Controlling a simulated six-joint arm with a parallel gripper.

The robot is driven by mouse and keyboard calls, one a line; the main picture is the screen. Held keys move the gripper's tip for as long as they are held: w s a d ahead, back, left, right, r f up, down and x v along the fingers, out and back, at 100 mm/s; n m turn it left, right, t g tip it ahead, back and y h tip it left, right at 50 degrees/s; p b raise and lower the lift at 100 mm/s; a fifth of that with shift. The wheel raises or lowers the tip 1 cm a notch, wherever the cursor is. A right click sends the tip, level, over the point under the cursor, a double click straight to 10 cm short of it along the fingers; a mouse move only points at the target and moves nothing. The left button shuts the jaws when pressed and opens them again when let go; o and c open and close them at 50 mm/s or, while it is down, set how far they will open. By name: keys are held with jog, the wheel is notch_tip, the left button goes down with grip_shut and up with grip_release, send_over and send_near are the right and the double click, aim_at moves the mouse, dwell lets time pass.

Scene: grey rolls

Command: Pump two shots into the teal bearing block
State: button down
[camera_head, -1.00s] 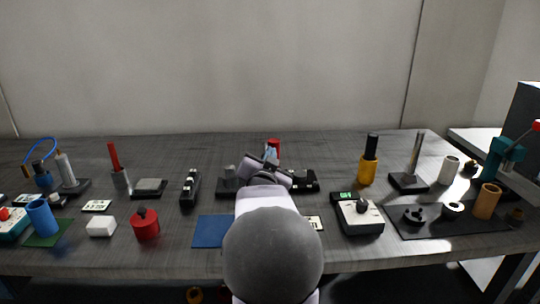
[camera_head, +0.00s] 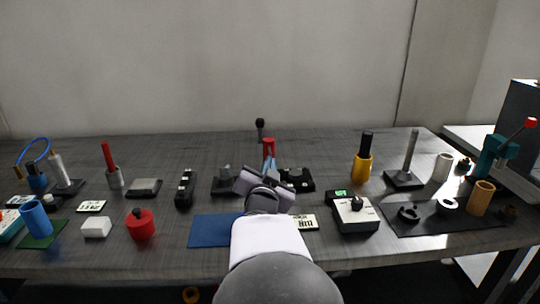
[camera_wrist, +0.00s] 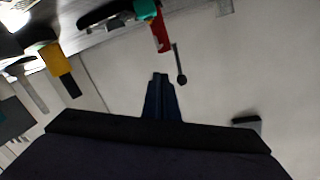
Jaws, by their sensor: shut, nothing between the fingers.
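The teal bearing block (camera_wrist: 145,9) shows at the top edge of the wrist view, partly cut off. My gripper largely hides it in the head view. A red upright part (camera_head: 268,147) stands by it; it also shows in the wrist view (camera_wrist: 160,35). A thin rod with a black knob (camera_head: 259,124) rises behind the red part; the knob also shows in the wrist view (camera_wrist: 181,78). My gripper (camera_wrist: 160,77) is shut and empty. Its fingertips point toward the red part and rod; I cannot tell whether they touch anything.
A yellow cylinder with a black top (camera_head: 363,168) stands to the right, beside a post on a dark base (camera_head: 404,180). A blue mat (camera_head: 215,231) lies front left of my arm. A box with a dial (camera_head: 355,214) is front right. A teal press (camera_head: 490,158) stands far right.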

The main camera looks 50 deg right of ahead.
jog(key=shift+s+a+f, duration=0.25)
jog(key=shift+s+a, duration=0.1)
jog(key=shift+a, duration=0.15)
jog(key=shift+s+a+f, duration=0.25)
jog(key=shift+s+a, duration=0.05)
jog(key=shift+a, duration=0.15)
jog(key=shift+w, duration=0.1)
